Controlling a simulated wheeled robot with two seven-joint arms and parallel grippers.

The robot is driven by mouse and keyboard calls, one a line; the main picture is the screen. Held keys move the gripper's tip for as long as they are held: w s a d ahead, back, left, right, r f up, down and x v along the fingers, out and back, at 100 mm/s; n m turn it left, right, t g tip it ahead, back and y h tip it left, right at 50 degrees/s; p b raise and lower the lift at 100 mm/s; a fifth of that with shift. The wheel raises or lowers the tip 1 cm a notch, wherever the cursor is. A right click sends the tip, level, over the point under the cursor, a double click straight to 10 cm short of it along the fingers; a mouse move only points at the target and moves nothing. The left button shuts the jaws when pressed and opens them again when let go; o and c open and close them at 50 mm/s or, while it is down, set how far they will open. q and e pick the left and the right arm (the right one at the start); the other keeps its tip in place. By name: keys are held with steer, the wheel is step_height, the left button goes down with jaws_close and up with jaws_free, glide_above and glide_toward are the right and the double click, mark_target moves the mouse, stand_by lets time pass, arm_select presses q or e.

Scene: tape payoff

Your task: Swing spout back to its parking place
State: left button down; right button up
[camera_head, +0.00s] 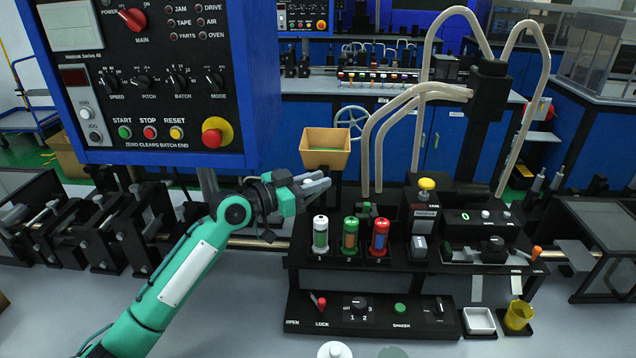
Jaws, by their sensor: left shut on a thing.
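My left gripper (318,186) reaches in from the left, its grey fingers close together. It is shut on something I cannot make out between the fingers. The likely spout is the pair of pale curved tubes (398,100) that come from a black post (487,100) and bend down to the black rack. Their lower ends are right of my fingertips, with a gap in the picture. White, green and red capped canisters (320,236) (350,236) (380,238) stand in the rack, below and right of the gripper. My right gripper is not in view.
A blue control panel (150,75) hangs above my left arm. A tan bin (325,148) is just behind the gripper. A black switch box (370,316) lies in front of the rack. A white tray (479,322) and a yellow cup (518,316) stand at right.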

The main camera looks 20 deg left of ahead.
arm_select(q)
steer(key=shift+r, duration=0.1)
steer(key=c, duration=1.3)
jaws_free()
steer(key=shift+s+a+f, duration=0.2)
steer(key=shift+s, duration=0.05)
steer(key=shift+b+v, duration=2.45)
steer(key=shift+v, duration=4.1)
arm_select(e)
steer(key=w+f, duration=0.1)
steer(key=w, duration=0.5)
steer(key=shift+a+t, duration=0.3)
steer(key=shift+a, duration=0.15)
arm_select(q)
steer(key=shift+r, duration=0.15)
